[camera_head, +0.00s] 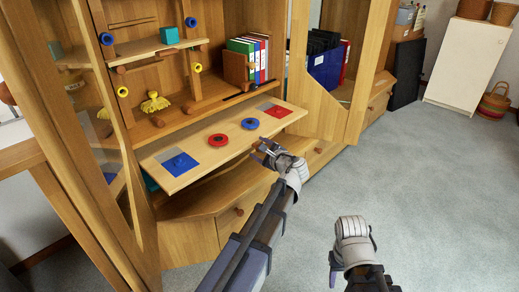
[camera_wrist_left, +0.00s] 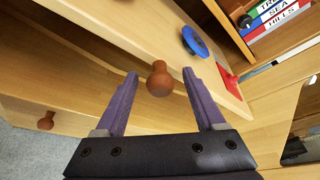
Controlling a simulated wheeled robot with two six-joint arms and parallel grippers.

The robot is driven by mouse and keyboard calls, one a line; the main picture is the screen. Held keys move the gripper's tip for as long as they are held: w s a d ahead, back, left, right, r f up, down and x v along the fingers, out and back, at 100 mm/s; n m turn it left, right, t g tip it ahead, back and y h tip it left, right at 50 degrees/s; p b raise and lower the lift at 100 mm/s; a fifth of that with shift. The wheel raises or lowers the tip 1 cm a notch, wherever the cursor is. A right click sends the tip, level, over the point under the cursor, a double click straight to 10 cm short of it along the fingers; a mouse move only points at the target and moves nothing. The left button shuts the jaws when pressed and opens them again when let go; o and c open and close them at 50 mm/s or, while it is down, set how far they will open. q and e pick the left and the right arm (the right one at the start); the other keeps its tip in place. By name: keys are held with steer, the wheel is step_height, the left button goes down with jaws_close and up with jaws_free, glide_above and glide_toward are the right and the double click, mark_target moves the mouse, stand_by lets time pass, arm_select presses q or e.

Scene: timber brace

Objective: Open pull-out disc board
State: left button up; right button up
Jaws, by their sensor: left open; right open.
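The pull-out disc board (camera_head: 225,140) is a light wooden board sticking out of the cabinet. A red disc (camera_head: 218,140) and a blue disc (camera_head: 250,123) lie on it, with a blue-grey patch (camera_head: 180,163) at its left and a red-grey patch (camera_head: 275,110) at its right. My left gripper (camera_head: 265,150) is at the board's front edge. In the left wrist view a round brown knob (camera_wrist_left: 159,80) stands between its two open fingers, with gaps on both sides. My right gripper (camera_head: 335,272) is low at the right, over the floor, away from the cabinet; its fingers point down.
A drawer with a brown knob (camera_head: 239,211) is below the board. Books (camera_head: 250,58) stand on the shelf above it. A glass door (camera_head: 100,120) stands open at the left. Grey carpet (camera_head: 420,180) is clear at the right.

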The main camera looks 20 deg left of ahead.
arm_select(q)
steer(key=p+v, duration=0.2)
steer(key=v, duration=0.6)
stand_by(0.4)
steer(key=s+d+f+n+g+h+p, duration=0.2)
steer(key=s+d+n+g+h+p, duration=0.35)
steer(key=s+d, duration=0.5)
steer(key=s+d+f+n+g+h+p, duration=0.3)
steer(key=s+d+n+g+h+p, duration=0.25)
steer(key=s, duration=0.85)
step_height(320, 180, up, 38)
steer(key=d+n+t+p, duration=0.1)
steer(key=p, duration=3.7)
steer(key=shift+d+n+y, duration=0.3)
steer(key=shift+d, duration=0.05)
